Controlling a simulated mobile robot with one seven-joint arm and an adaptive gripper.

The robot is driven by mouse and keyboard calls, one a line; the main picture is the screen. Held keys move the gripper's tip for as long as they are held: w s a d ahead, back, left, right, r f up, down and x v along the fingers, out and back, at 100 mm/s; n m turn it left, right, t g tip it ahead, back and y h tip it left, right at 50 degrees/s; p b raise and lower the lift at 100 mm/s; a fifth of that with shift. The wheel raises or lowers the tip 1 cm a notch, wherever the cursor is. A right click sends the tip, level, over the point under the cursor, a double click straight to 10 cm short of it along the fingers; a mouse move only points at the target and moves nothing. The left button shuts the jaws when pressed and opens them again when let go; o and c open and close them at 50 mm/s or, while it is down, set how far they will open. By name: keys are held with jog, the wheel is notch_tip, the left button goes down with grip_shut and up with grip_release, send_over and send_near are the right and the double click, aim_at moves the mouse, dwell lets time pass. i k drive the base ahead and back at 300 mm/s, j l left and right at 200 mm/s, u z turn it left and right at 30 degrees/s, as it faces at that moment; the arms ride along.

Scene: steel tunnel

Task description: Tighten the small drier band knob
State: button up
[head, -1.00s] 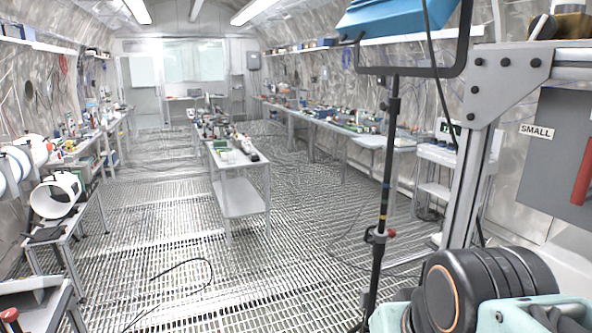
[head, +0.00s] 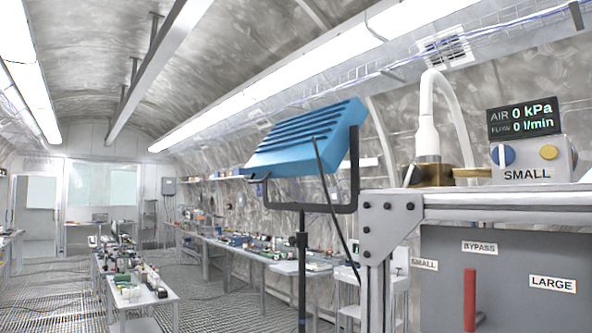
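No knob is named as the small drier band knob in the head view. A grey box labelled SMALL (head: 528,175) stands on the bench at the right, with a blue round knob (head: 507,155) and a yellow round knob (head: 548,152) on its face. Left of it a white bottle-shaped column (head: 427,135) with a curved white hose stands at a brass-coloured fitting (head: 432,176). Any band knob on this fitting is too small or hidden to tell. My gripper is out of view.
A dark display (head: 523,119) reads 0 kPa and 0 l/min. Below the bench top, a grey panel (head: 445,290) has a red upright handle (head: 470,299) under BYPASS, between SMALL and LARGE labels. A blue lamp (head: 305,140) on a black stand (head: 302,265) stands left of the bench.

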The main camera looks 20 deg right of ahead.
aim_at(412, 175)
jog(key=k+z, duration=0.45)
jog(key=k+l+z, duration=0.25)
jog(key=z, duration=0.15)
jog(key=k+l+z, duration=0.3)
jog(key=z, duration=0.15)
